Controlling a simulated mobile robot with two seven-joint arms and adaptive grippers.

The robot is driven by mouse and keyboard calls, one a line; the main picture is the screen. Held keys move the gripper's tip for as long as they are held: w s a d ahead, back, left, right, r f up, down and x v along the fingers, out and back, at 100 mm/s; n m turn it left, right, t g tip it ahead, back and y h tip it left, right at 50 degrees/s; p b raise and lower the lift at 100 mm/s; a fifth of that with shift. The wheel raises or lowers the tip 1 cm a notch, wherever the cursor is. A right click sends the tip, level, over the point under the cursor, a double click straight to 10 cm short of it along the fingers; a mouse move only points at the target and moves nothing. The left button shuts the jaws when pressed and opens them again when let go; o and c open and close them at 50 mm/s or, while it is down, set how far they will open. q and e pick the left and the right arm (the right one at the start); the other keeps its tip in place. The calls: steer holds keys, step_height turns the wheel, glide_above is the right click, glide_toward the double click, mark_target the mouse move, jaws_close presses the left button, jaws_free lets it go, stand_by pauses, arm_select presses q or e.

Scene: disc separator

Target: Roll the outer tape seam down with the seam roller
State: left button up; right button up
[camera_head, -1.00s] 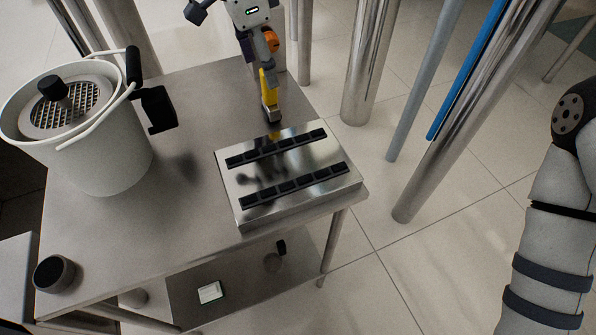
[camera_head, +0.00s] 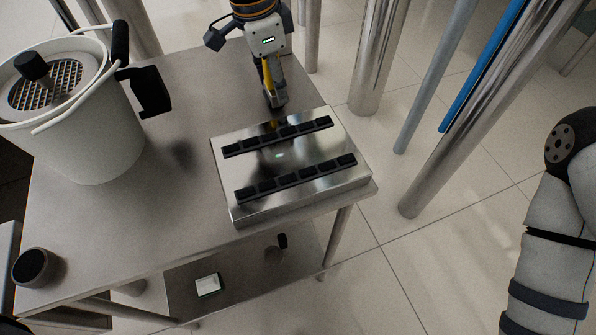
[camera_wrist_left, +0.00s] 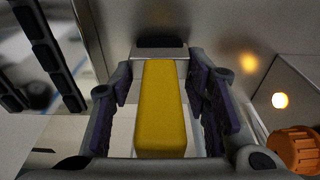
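My left gripper (camera_head: 268,66) comes down from the top of the head view. It is shut on the yellow handle of the seam roller (camera_head: 276,95), whose metal end points down towards the far edge of a shiny steel block (camera_head: 260,160). The left wrist view shows the yellow handle (camera_wrist_left: 162,105) between the padded fingers, with a metal end and a dark roller (camera_wrist_left: 160,43) beyond. I cannot tell whether the roller touches anything. No tape seam can be made out clearly. My right arm stands at the right edge; its gripper is not in view.
The block bears two black segmented strips (camera_head: 295,178) on a steel table (camera_head: 150,225). A white bucket (camera_head: 85,130) with a grated lid stands at left. A dark cup (camera_head: 37,268) stands near the front left corner. Steel posts (camera_head: 378,60) rise behind at right.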

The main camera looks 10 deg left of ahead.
arm_select(q)
jaws_close()
steer(key=shift+r+p, duration=0.85)
steer(key=shift+r, duration=2.2)
arm_select(e)
steer(key=shift+w+r+t, duration=0.4)
steer(key=shift+w+r, duration=0.6)
